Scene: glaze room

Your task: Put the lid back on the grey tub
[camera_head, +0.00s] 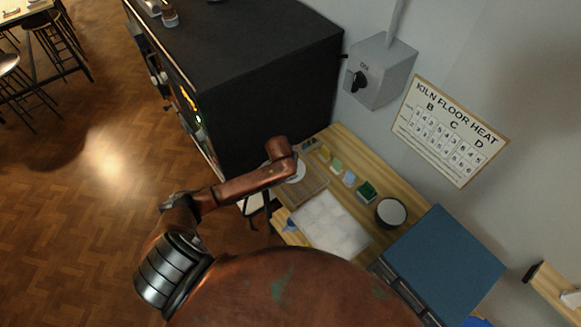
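A round dark grey tub (379,219) stands on the wooden table beside a blue panel. Its round top looks white; I cannot tell whether that is its contents or a cover. A pale round disc (298,172) shows partly behind my copper arm at the table's left end; I cannot tell whether it is the lid. My arm comes in from the lower left and reaches over that end. No gripper fingers show on it, and my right gripper is not in view.
A pale sheet (326,224) lies on the wooden table (353,151), with several small coloured blocks (366,190) behind it. A black kiln-like cabinet (250,60) stands behind; a grey switch box (379,72) is on the wall.

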